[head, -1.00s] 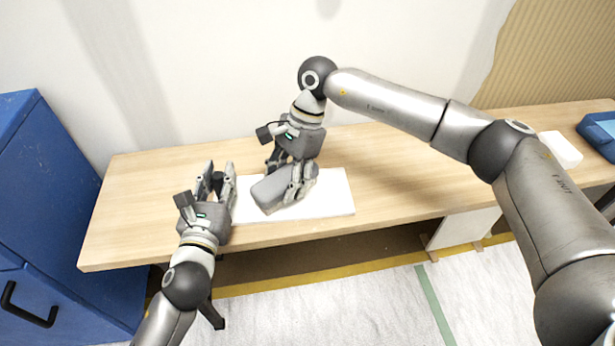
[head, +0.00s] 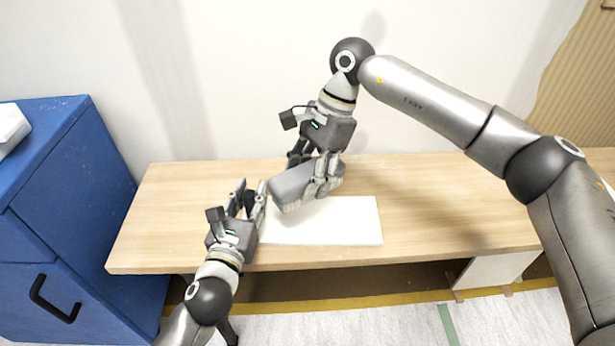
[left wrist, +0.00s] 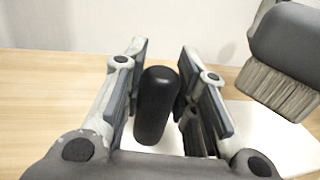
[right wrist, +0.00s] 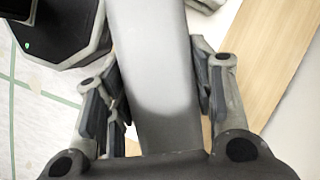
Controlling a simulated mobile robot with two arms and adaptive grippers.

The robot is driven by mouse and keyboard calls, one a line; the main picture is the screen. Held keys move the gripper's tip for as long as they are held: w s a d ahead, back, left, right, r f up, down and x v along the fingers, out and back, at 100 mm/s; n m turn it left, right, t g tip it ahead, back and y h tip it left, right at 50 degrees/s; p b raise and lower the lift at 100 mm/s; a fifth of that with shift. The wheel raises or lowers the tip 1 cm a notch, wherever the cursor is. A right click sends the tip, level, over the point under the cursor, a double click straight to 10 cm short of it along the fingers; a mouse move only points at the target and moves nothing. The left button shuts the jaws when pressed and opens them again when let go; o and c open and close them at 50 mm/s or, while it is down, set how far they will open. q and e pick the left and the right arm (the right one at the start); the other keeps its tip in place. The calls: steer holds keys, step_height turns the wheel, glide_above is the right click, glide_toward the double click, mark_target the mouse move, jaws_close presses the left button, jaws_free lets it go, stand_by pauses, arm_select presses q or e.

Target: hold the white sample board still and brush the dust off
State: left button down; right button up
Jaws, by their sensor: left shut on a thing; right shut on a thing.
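The white sample board (head: 340,225) lies flat near the front edge of the wooden table. My left gripper (head: 251,188) is at the board's left end, shut on a black upright knob (left wrist: 157,105) that stands between its fingers in the left wrist view. My right gripper (head: 309,178) is shut on the grey brush (head: 292,183) and holds it tilted over the back left part of the board, seemingly raised above it. The brush's pale bristles show at upper right in the left wrist view (left wrist: 278,88). No dust can be made out on the board.
The wooden table (head: 440,215) is clear to the right of the board and at the far left. A blue cabinet (head: 50,200) stands left of the table, with a white object (head: 10,125) on top. A wall is close behind the table.

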arm_select(q)
steer(key=c, duration=1.3)
jaws_free()
steer(key=shift+a+f, duration=0.1)
steer(key=shift+f, duration=0.2)
steer(key=shift+o, duration=1.1)
steer(key=shift+w, duration=0.1)
steer(key=shift+r, duration=0.15)
steer(key=v, duration=1.2)
steer(key=shift+r, duration=0.1)
